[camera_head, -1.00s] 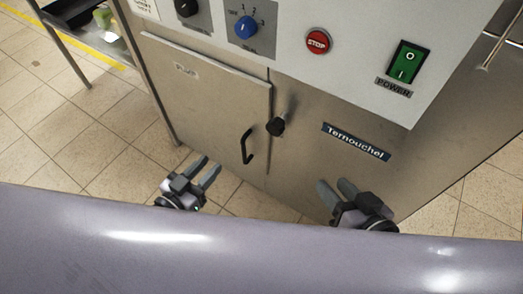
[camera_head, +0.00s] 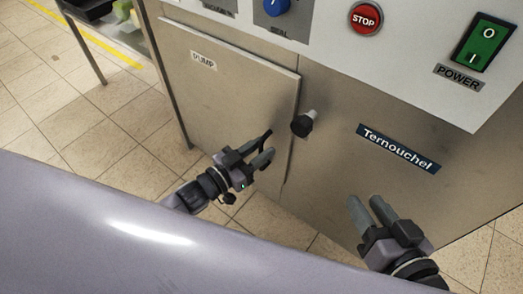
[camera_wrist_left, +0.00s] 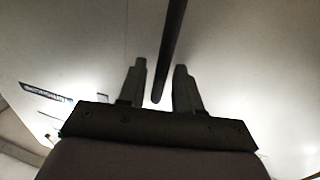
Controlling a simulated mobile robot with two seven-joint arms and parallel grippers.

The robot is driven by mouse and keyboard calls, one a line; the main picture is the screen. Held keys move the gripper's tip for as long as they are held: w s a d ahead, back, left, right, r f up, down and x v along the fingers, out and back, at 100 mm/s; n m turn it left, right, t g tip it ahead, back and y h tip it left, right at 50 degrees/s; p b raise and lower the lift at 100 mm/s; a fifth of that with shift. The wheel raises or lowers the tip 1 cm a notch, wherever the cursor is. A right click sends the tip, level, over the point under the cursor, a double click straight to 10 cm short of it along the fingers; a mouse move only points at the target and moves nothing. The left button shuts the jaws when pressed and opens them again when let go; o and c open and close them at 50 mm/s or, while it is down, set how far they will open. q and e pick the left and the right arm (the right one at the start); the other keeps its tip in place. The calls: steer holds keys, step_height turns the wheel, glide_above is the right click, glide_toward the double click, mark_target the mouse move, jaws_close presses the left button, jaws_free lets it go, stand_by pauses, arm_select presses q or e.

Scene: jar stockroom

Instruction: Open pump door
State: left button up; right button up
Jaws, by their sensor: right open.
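The pump door (camera_head: 225,95) is a flat metal panel at the lower left of the machine, with a PUMP label (camera_head: 203,61). It looks closed. Its dark bar handle (camera_wrist_left: 171,45) runs down between the two fingers in the left wrist view. My left gripper (camera_head: 268,144) is at the handle, open, with its fingers apart on either side of the bar in the picture. Contact cannot be told. In the head view the gripper hides most of the handle. My right gripper (camera_head: 366,203) is open and empty in front of the panel right of the door.
A black knob (camera_head: 303,124) sticks out just right of the door's edge. Above are a red STOP button (camera_head: 365,18), a blue dial (camera_head: 275,6) and a green power switch (camera_head: 483,44). A Ternouchel plate (camera_head: 398,148) is on the right panel. Tiled floor (camera_head: 110,130) lies clear at left.

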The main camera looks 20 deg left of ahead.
arm_select(q)
steer(key=shift+w+d, duration=0.2)
steer(key=shift+w, duration=0.1)
jaws_close()
steer(key=shift+s, duration=0.15)
